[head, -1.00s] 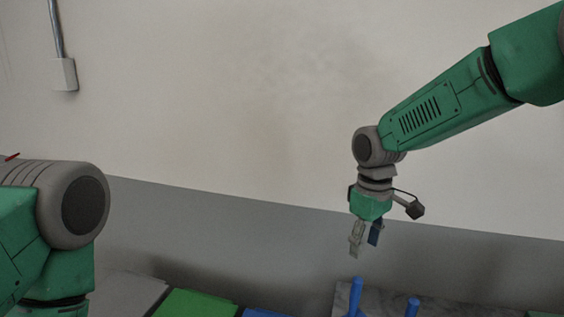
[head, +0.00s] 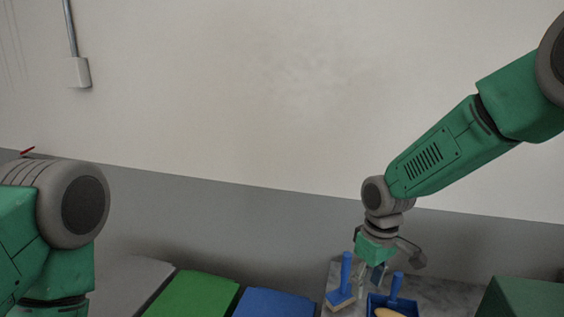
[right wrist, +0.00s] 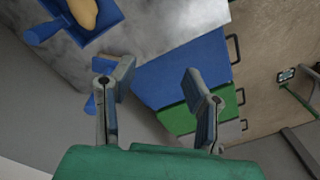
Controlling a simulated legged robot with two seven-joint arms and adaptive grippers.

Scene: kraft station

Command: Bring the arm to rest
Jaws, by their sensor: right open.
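My right gripper (head: 372,278) hangs from the green right arm at the right of the head view, pointing down over the grey marbled counter. In the right wrist view its two fingers (right wrist: 152,82) stand apart with nothing between them. Just left of it in the head view is an upright blue handle (head: 346,272) on a pale block. To its lower right is a blue scoop (head: 374,302) holding a tan lump (head: 392,313). My left arm shows at the left edge; its gripper is out of the picture.
Grey, green (head: 192,294) and blue (head: 272,303) surfaces lie left of the counter (head: 440,293). In the right wrist view, the blue and green units carry dark handles. A green box (head: 525,297) stands at the right. The wall behind is bare except for a conduit box (head: 78,72).

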